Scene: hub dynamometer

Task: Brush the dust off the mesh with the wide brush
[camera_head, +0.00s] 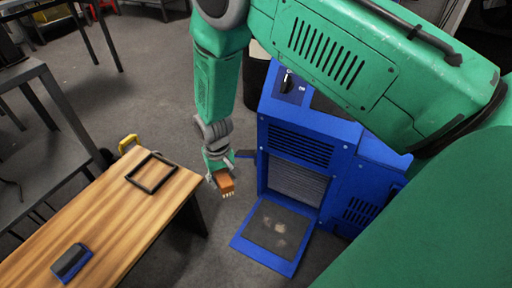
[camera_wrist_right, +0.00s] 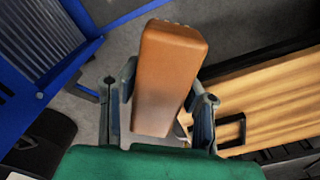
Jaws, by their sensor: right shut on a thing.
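My right gripper (camera_head: 215,168) is shut on the wide brush (camera_head: 224,182), a brown block with pale bristles pointing down in the head view. The brush is in mid-air between the table and the blue machine (camera_head: 290,118). It also fills the middle of the right wrist view (camera_wrist_right: 168,75), between the two fingers (camera_wrist_right: 163,110). The grey mesh (camera_head: 298,184) is upright in the machine's front opening, right of the brush and apart from it; it also shows at the upper left of the wrist view (camera_wrist_right: 38,32). My left gripper is out of view.
The machine's blue-edged flap (camera_head: 250,232) lies open below the mesh, with pale dust patches on it. A wooden table (camera_head: 110,215) at left carries a black frame (camera_head: 152,172) and a blue-and-black block (camera_head: 72,262). Grey floor lies between table and machine.

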